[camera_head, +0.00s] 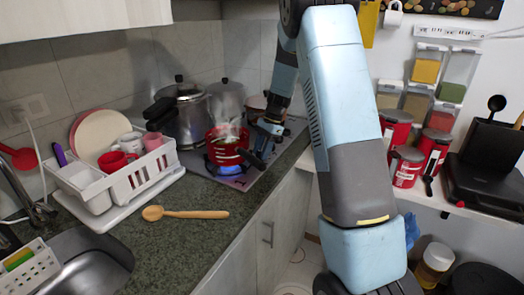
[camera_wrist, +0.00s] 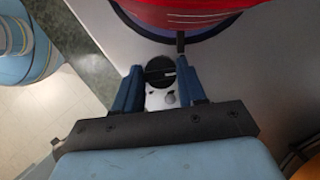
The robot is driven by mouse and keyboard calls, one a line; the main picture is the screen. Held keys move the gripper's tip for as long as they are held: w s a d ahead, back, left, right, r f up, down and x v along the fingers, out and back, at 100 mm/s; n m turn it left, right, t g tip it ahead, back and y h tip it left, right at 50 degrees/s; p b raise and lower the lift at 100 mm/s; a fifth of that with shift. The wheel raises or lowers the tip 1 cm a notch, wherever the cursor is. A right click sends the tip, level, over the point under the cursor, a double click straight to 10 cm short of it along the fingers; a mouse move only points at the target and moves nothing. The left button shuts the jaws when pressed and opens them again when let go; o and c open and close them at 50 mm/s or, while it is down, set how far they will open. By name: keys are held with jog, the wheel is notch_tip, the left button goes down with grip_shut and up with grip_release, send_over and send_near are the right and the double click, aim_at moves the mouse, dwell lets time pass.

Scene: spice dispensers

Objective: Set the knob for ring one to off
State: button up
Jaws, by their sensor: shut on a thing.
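A red pot (camera_head: 228,148) stands steaming on a lit ring at the front of the cooktop (camera_head: 232,182), and blue flame (camera_head: 223,168) shows beneath it. In the wrist view the red pot (camera_wrist: 185,12) fills the top edge. A round black knob (camera_wrist: 158,68) with a pale line on its face sits just below the pot in that view. My gripper (camera_wrist: 161,76) has its two blue fingers on either side of the knob and is shut on it. In the head view my gripper (camera_head: 262,150) is beside the pot on its right, and the knob is hidden.
Large metal pots (camera_head: 190,118) stand behind the red pot. A white dish rack (camera_head: 112,180) and a wooden spoon (camera_head: 185,213) are on the counter to the left. Red canisters (camera_head: 406,166) stand on the shelf at right. Open floor lies before the cabinets.

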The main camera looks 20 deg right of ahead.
jog(key=shift+w+n, duration=0.1)
jog(key=shift+n, duration=0.2)
jog(key=o, duration=0.8)
jog(key=v, duration=1.3)
jog(key=shift+w+r, duration=0.1)
jog(key=shift+r, duration=0.3)
jog(key=shift+c, duration=0.3)
